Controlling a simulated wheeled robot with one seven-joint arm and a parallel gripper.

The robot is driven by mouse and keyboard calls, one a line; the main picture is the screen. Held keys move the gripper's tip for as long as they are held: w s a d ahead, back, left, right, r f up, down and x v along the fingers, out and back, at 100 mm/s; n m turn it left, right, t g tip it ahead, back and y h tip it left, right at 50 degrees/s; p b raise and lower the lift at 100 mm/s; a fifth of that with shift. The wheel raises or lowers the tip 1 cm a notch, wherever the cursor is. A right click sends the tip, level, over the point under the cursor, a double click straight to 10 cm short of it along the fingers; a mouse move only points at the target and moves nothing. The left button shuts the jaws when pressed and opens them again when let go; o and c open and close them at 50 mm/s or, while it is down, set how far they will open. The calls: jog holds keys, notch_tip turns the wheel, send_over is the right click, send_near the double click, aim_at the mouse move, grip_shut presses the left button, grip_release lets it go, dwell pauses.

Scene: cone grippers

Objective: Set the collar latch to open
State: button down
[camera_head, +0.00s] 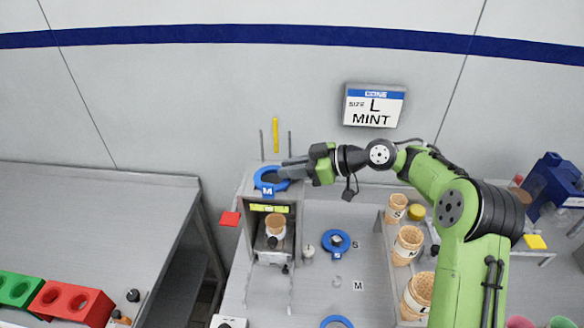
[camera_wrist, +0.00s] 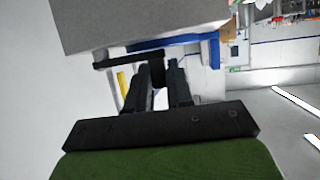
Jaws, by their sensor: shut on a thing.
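A blue collar (camera_head: 268,190) marked M sits on top of the grey housing of a machine left of centre. My gripper (camera_head: 286,170) reaches in from the right, with its fingertips at the collar's right side. In the wrist view, my gripper (camera_wrist: 160,74) is shut on a small dark part, which looks like the collar latch (camera_wrist: 125,61), a black bar beside the blue collar (camera_wrist: 170,42). The fingers hide most of the gripped part, and I cannot tell the latch's position.
A cone (camera_head: 275,226) stands inside the machine below the collar. A loose blue collar (camera_head: 336,241) lies on the table, beside a rack with several cones (camera_head: 407,240). A sign (camera_head: 374,105) on the wall reads size L, mint.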

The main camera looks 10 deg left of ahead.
jog(key=shift+r+p, duration=0.1)
jog(key=shift+p, duration=0.2)
jog(key=p, duration=0.2)
jog(key=n+g+p, duration=0.1)
jog(key=shift+d+r+g+p, duration=0.25)
jog(key=shift+d+g+p, duration=0.05)
jog(key=shift+d+p, duration=0.05)
jog(key=n+g+p, duration=0.1)
jog(key=p, duration=0.1)
jog(key=n+p, duration=0.1)
jog(key=p, duration=0.1)
jog(key=shift+d+g+p, duration=0.35)
jog(key=shift+d+g, duration=0.05)
jog(key=shift+w+d+f+n+g+p, duration=0.15)
jog(key=shift+n+g+p, duration=0.1)
jog(key=shift+n+g, duration=0.2)
jog(key=shift+d+f+n+g+p, duration=0.15)
jog(key=shift+n+g+p, duration=0.15)
jog(key=shift+g, duration=0.25)
jog(key=shift+d+f+n+g+h+b, duration=0.1)
jog(key=shift+d+n+g+h+b, duration=0.25)
jog(key=shift+n+g+b, duration=0.4)
jog(key=shift+g, duration=0.25)
jog(key=c, duration=1.1)
grip_release()
jog(key=shift+h, duration=0.25)
